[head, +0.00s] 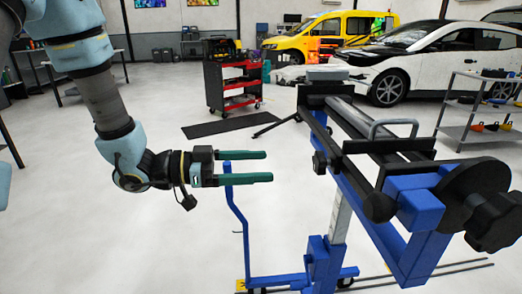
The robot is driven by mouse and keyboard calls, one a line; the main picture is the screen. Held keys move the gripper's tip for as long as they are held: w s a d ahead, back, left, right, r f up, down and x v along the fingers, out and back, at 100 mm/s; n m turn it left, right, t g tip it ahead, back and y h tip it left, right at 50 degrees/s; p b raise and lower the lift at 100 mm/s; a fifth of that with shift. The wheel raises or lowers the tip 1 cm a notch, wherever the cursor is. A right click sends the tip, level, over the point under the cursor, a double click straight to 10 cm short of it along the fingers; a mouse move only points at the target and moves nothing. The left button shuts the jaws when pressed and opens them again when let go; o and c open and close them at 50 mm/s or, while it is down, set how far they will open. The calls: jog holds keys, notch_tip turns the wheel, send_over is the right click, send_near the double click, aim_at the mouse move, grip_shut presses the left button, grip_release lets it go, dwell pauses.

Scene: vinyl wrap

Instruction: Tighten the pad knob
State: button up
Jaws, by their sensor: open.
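My gripper (269,166) is open and empty, with its two green fingers pointing right. It is in the middle of the head view, left of a blue and black stand (385,222). The stand carries several dark knobs: a small one (320,163) on its near left side, a rounder one (379,207) at the front, and a large lobed one (495,220) at the front right. I cannot tell which is the pad knob. The small knob appears closest to my fingertips, with a gap between. No knob is touched.
A metal handle (393,126) arches over the stand's top. A red tool cart (232,82), a grey shelf cart (484,112) and cars stand farther back. The floor at left is clear.

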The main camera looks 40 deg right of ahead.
aim_at(315, 161)
jog(key=shift+g, duration=0.4)
jog(key=p+x, duration=0.1)
jog(key=x, duration=0.4)
jog(key=p+x, duration=0.2)
jog(key=x, duration=0.3)
jog(key=shift+s+d+r, duration=0.1)
jog(key=shift+s+r, duration=0.1)
jog(key=shift+s, duration=0.15)
jog(key=c, duration=1.4)
jog(key=shift+o, duration=0.2)
